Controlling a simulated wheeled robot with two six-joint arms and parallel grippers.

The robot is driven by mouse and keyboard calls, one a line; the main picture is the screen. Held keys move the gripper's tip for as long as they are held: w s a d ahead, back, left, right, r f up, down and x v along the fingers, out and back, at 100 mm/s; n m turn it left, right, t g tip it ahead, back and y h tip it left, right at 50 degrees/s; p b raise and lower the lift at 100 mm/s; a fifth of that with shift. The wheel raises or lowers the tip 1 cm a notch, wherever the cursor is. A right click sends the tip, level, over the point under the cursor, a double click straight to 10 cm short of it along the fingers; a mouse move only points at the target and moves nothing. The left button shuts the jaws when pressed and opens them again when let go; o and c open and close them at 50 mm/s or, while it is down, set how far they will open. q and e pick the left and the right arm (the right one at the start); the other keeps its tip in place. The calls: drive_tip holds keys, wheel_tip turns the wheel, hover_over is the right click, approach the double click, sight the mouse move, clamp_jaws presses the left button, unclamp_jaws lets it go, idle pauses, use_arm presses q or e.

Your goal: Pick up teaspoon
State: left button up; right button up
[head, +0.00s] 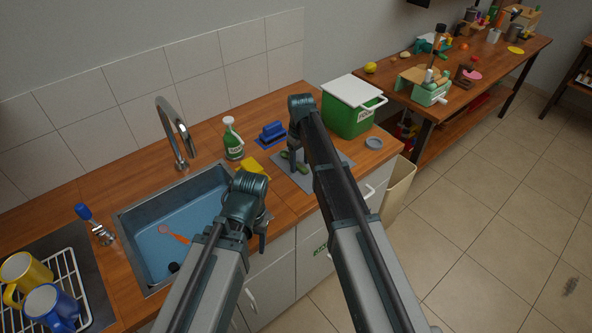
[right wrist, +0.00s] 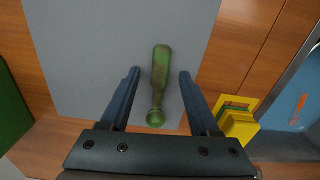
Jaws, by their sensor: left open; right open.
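My right gripper (right wrist: 157,75) is open, pointing down above the grey mat (right wrist: 90,50), its fingers either side of a green, bottle-shaped object (right wrist: 160,80) with a narrow neck, not gripped. In the head view the green object (head: 301,167) is partly hidden behind my right gripper (head: 294,165). An orange, spoon-shaped object (head: 173,234) with a round end lies in the blue-bottomed sink; part of it shows in the right wrist view (right wrist: 300,104). I cannot tell for certain which is the teaspoon. My left gripper (head: 262,242) is open and empty by the counter's front edge, right of the sink.
A green box with a white lid (head: 348,115) is behind right. A grey round dish (head: 374,143) and a rack with mugs (head: 50,306) flank the counter.

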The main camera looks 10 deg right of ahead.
sight(300, 165)
use_arm(q)
drive_tip(key=shift+f, duration=0.15)
use_arm(e)
drive_tip(key=shift+f, duration=0.15)
clamp_jaws()
idle(0.5)
wheel_tip(300, 165, up, 3)
drive_tip(key=p, duration=0.3)
drive_tip(key=shift+r+p, duration=0.4)
drive_tip(key=shift+p, duration=0.15)
drive_tip(key=s, duration=0.5)
drive_tip(key=s+a, duration=0.1)
drive_tip(key=s, duration=0.4)
drive_tip(key=s+a+r+p, duration=0.1)
drive_tip(key=s, duration=0.5)
drive_tip(key=shift+a+r, duration=0.1)
drive_tip(key=shift+a, duration=0.1)
use_arm(q)
wheel_tip(300, 165, up, 5)
drive_tip(key=shift+c, duration=0.3)
